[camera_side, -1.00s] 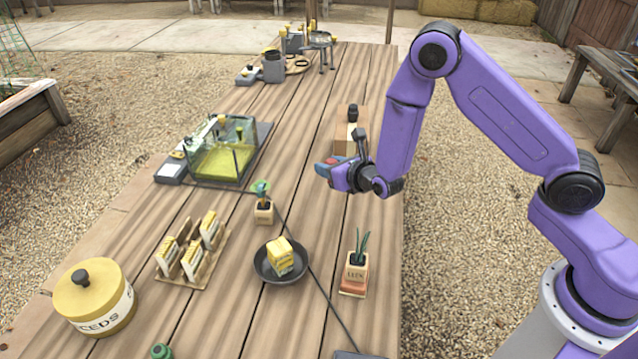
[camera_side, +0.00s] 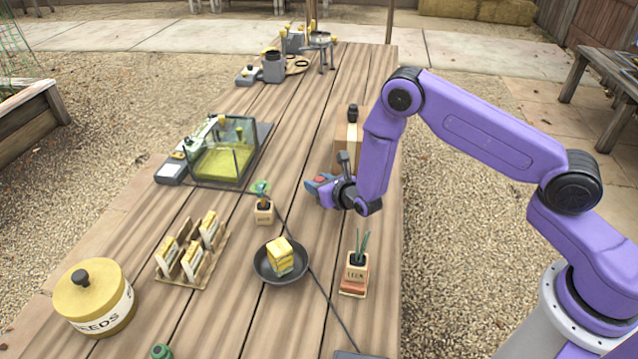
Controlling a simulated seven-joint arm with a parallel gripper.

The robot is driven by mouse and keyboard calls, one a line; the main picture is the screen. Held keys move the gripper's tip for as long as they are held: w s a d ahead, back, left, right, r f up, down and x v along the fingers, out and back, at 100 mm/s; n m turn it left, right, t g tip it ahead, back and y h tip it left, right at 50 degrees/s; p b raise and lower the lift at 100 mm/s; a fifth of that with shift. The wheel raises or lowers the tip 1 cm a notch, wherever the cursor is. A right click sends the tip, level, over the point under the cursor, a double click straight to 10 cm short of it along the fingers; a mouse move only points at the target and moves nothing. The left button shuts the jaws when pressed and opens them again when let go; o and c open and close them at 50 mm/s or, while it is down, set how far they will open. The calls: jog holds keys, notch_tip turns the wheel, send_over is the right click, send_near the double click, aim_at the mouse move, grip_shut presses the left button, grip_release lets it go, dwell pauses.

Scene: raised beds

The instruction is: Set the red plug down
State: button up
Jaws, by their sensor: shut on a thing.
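My gripper (camera_side: 316,184) is over the right half of the wooden table, left of my purple arm. It is shut on the red plug (camera_side: 325,178), of which only a small reddish patch shows between the bluish fingers. The rest of the plug is hidden by the fingers. The gripper looks to be just above the planks; I cannot tell whether the plug touches the table.
A black cable (camera_side: 318,283) crosses the planks.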

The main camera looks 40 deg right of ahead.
jog(key=shift+f, duration=0.15)
jog(key=o, duration=1)
jog(key=shift+o, duration=0.2)
